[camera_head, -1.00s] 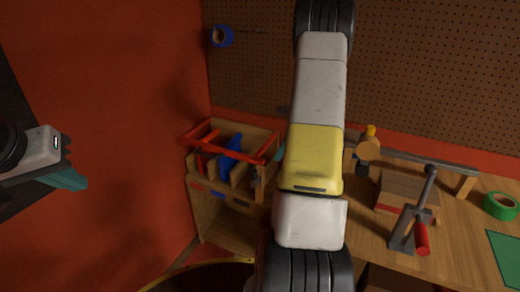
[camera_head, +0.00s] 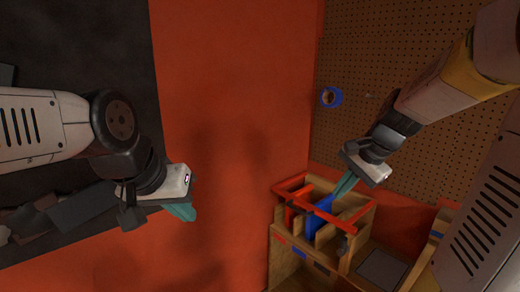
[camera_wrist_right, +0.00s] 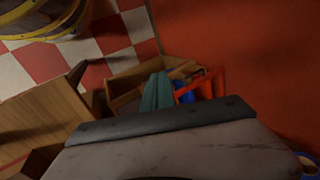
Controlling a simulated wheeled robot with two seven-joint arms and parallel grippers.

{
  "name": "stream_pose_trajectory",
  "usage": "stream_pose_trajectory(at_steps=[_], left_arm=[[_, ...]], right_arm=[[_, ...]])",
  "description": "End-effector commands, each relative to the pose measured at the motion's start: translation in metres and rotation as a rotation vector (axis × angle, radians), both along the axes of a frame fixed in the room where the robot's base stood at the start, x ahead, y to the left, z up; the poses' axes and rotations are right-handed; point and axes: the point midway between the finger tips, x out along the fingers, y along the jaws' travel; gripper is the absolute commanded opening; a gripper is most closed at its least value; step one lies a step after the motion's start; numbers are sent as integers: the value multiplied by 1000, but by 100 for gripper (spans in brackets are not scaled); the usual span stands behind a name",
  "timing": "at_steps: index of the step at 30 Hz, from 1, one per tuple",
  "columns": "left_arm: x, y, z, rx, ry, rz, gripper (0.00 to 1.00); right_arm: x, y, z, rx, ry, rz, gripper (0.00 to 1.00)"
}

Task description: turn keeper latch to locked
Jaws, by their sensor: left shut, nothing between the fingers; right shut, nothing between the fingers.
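I cannot make out a keeper latch in these views. My left gripper (camera_head: 182,211) is at the left of the head view, its teal fingers shut and empty, in front of the red wall and apart from the bench. My right gripper (camera_head: 341,188) is shut and empty, its teal fingers pointing down at the wooden rack (camera_head: 362,220). Its fingertips are over or beside the rack's blue part (camera_head: 319,217); I cannot tell if they touch it. In the right wrist view the shut fingers (camera_wrist_right: 157,88) overlap the rack (camera_wrist_right: 125,88).
A red bar frame (camera_head: 293,184) crosses the rack's top. A pegboard (camera_head: 400,55) with a blue tape roll (camera_head: 331,97) is behind. A red wall (camera_head: 235,110) stands left of it. A yellow-banded round container (camera_wrist_right: 45,18) stands on the checkered floor (camera_wrist_right: 108,32).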

Motion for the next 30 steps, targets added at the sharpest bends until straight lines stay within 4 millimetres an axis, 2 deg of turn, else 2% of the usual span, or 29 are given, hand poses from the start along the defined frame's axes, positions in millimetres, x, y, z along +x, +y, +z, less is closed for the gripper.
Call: stream_pose_trajectory(at_steps=[1,6,9,12,18,30], left_arm=[[0,0,0,0,0,0,0],[0,0,0,0,0,0,0],[0,0,0,0,0,0,0],[0,0,0,0,0,0,0],[0,0,0,0,0,0,0],[0,0,0,0,0,0,0]], right_arm=[[-20,15,14,-52,-55,107,0],[-80,48,35,-247,-212,450,0],[-109,58,39,-355,-287,612,0],[-129,63,39,-436,-340,726,0],[-144,66,37,-510,-381,821,0],[-144,66,37,-510,-381,821,0]])
